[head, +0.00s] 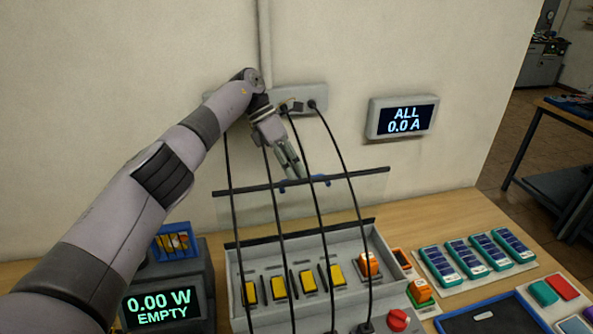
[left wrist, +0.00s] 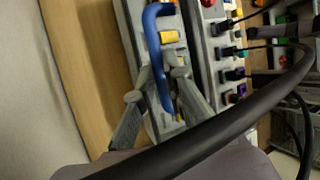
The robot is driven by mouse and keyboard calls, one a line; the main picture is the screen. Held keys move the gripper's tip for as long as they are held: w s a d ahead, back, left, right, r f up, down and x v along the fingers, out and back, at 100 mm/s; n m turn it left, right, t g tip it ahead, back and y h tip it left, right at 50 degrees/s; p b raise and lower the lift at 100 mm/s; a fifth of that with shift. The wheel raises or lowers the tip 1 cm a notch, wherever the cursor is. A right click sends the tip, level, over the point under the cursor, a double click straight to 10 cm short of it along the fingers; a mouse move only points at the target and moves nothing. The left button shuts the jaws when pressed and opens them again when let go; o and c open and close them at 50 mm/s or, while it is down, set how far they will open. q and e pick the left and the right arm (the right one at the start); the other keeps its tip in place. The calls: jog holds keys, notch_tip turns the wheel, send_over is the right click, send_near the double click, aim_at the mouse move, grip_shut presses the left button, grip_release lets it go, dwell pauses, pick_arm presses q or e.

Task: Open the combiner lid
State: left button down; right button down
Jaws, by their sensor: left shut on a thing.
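The combiner (head: 237,268) is a grey box on the wooden bench with yellow and orange switch blocks inside. Its clear lid (head: 345,200) stands raised at the back of the box, with a dark strip along its top edge. A blue handle (head: 318,181) sits at that edge and shows large in the left wrist view (left wrist: 151,30). My left gripper (head: 295,174) reaches down from above and is shut on the handle; its fingers also show around the handle in the left wrist view (left wrist: 165,88). My right gripper is out of view.
Several black cables (head: 228,165) hang from the wall box (head: 318,92) down across the lid. A red button (head: 397,320) is at the front right. Several blue modules (head: 455,258) lie to the right. A meter (head: 160,307) reading 0.00 W EMPTY stands left.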

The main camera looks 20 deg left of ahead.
pick_arm(q)
jog(key=shift+s+a+f, duration=0.1)
jog(key=shift+a+f, duration=0.1)
jog(key=shift+f, duration=0.6)
jog(key=c, duration=2)
grip_release()
jog(key=o, duration=0.3)
jog(key=shift+w+f, duration=0.1)
jog(key=shift+w, duration=0.45)
jog(key=shift+o, duration=0.2)
notch_tip(320, 180, up, 10)
jog(key=shift+s, duration=0.15)
